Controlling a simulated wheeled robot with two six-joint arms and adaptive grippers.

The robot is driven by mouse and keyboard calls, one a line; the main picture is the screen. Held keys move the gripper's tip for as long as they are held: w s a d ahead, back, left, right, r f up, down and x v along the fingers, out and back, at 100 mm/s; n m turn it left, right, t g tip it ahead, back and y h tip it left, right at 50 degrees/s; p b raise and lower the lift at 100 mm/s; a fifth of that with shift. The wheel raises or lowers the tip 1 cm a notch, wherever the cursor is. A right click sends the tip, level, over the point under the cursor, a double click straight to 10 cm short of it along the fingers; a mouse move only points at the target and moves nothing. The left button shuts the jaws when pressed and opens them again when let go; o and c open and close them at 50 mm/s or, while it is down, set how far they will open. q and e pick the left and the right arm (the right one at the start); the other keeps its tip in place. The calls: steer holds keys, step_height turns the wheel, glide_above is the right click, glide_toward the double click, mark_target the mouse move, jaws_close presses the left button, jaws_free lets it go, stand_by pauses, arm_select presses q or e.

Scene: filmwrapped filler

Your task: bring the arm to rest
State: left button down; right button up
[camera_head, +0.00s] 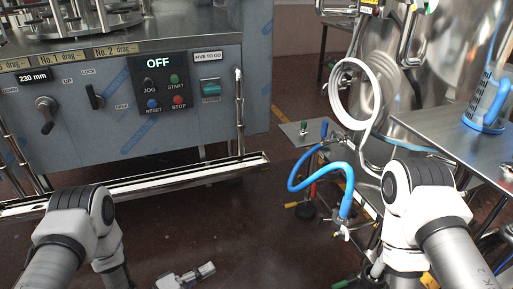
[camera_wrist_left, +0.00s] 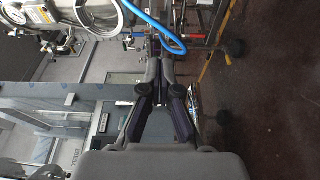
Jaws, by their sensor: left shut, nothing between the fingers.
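My left gripper (camera_head: 205,269) shows at the bottom of the head view, low in front of the machine and over the dark red floor. Its fingers point to the right. In the left wrist view the gripper (camera_wrist_left: 160,70) has its two dark fingers together at the tips, with nothing between them. My left arm (camera_head: 85,225) is bent at the lower left, and part of it is cut off by the frame. My right arm (camera_head: 425,200) is bent at the lower right; its gripper is out of view.
A grey machine panel (camera_head: 60,140) with an OFF display (camera_head: 158,62) and a chrome rail (camera_head: 150,180) stand ahead on the left. A blue hose (camera_head: 335,168), white coiled hose (camera_head: 376,95) and steel table (camera_head: 450,130) are right. Bare floor (camera_head: 250,225) lies between.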

arm_select(q)
step_height(320, 180, up, 15)
steer(key=s+y+p, duration=0.3)
steer(key=y+p, duration=0.3)
steer(key=p, duration=1.1)
steer(key=s+a+m+g+y+p, duration=0.2)
steer(key=s+a+m+g+y, duration=0.1)
steer(key=s, duration=0.8)
steer(key=s+a+f+m+g+y+p, duration=0.1)
steer(key=s+a+m+g+y+p, duration=0.2)
steer(key=s+a+g+y, duration=0.2)
steer(key=s+a+g, duration=0.2)
steer(key=s+a, duration=0.2)
steer(key=s, duration=0.2)
steer(key=shift+f+g+y, duration=0.15)
steer(key=shift+g+y, duration=0.15)
steer(key=shift+y, duration=0.1)
steer(key=shift+d, duration=0.1)
